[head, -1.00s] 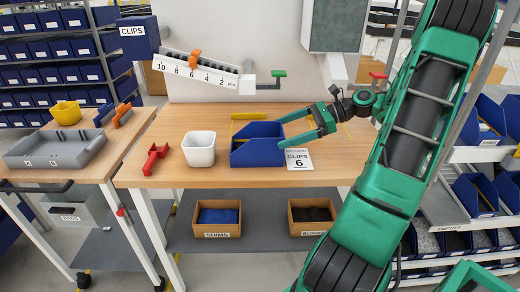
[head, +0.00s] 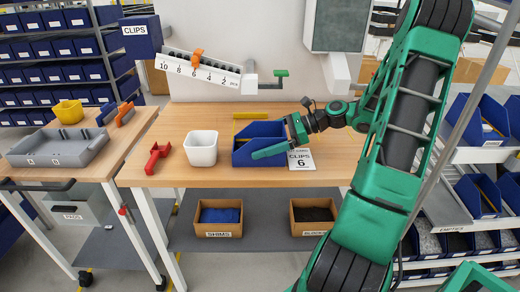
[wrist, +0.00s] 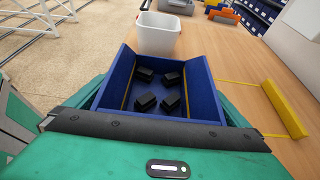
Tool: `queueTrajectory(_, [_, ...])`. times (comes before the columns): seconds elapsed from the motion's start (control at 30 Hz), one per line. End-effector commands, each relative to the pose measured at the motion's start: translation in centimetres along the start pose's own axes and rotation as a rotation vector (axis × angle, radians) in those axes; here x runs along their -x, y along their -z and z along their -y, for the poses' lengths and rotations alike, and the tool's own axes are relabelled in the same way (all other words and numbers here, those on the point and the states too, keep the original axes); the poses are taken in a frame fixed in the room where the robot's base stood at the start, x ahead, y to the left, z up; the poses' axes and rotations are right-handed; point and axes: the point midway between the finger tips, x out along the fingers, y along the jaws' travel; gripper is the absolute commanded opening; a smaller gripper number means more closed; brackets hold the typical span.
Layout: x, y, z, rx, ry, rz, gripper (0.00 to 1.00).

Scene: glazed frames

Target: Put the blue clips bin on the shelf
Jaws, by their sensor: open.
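The blue bin (head: 243,156) sits on the wooden workbench, to the right of the white tub. In the wrist view the bin (wrist: 205,88) holds several small black blocks (wrist: 158,92). My gripper (head: 270,142) is at the bin's right side, and its green near finger reaches along the bin's front. In the wrist view green parts of my gripper show on both sides of the bin; it is open, and I cannot tell whether the fingers touch the walls. A card reading CLIPS 6 (head: 301,163) lies right of the bin. A blue box labelled CLIPS (head: 140,38) hangs at the upper left rack.
The white tub (head: 200,149) and red scoop-like tool (head: 156,157) stand left of the bin. A yellow bar (head: 256,115) lies behind it. A numbered dispenser rail (head: 200,76) is above. Shelves with blue bins (head: 480,195) stand at the right. Boxes (head: 218,231) sit below.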

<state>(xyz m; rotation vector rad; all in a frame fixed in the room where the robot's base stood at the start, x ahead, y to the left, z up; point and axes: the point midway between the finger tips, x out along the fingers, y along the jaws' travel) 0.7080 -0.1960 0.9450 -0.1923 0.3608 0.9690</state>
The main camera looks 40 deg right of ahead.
Motion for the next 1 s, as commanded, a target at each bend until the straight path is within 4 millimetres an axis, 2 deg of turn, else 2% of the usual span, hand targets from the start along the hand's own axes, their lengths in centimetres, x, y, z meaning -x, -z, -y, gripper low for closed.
queueTrajectory(0.07, [0.0,0.0,0.0,0.0,0.0,0.0,1.0])
queueTrajectory(0.23, [0.1,0.0,0.0,0.0,0.0,0.0,0.62])
queueTrajectory(0.3, [0.1,0.0,0.0,0.001,0.0,0.0,0.52])
queueTrajectory(0.57, [0.1,-0.1,0.0,0.001,0.0,0.0,0.52])
queueTrajectory(0.77, [0.6,-1.2,0.0,0.002,0.001,-0.002,0.52])
queueTrajectory(0.93, [1.5,-3.3,0.0,0.004,0.002,-0.003,0.52])
queueTrajectory(1.0, [2.8,-2.7,0.1,-0.002,0.005,-0.001,0.52])
